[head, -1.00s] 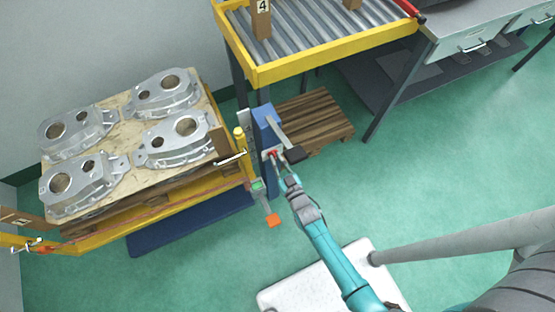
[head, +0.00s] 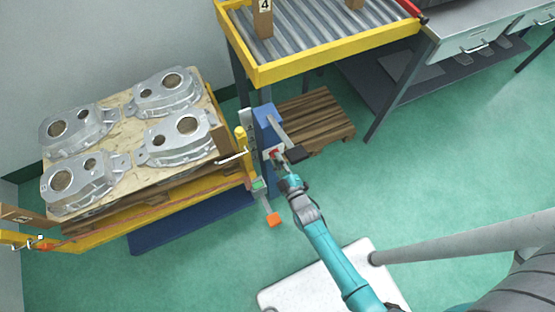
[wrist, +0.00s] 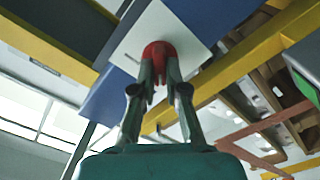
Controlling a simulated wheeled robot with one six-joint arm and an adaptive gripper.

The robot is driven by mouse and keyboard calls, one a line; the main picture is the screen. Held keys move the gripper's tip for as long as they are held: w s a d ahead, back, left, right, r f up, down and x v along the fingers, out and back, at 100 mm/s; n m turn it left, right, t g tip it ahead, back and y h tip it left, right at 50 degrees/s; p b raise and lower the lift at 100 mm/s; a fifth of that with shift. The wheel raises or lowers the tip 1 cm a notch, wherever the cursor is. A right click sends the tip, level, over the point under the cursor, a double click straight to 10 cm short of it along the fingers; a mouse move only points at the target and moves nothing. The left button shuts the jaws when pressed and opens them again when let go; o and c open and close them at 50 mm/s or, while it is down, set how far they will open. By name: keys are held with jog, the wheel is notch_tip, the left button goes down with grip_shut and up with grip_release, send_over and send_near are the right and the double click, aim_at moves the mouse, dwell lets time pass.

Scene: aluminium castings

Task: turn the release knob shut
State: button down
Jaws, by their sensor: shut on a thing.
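The release knob (wrist: 159,50) is a red knob on a pale square plate (wrist: 190,30), fixed to a blue housing. In the wrist view my gripper (wrist: 160,75) has its two fingers closed on the knob from below. In the head view the knob shows as a small red patch (head: 274,153) on the blue unit (head: 266,115) beside the yellow conveyor's leg. My gripper (head: 281,164) reaches it there, partly hiding it. The knob's turned angle cannot be told.
A pallet (head: 120,125) with several aluminium castings stands at the left in a yellow frame. A roller conveyor (head: 320,30) is above, with a wooden pallet (head: 318,120) under it. Green floor is clear at right.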

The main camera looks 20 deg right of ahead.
dwell(0.5)
jog(key=c, duration=1.2)
grip_release()
jog(key=s, duration=1.2)
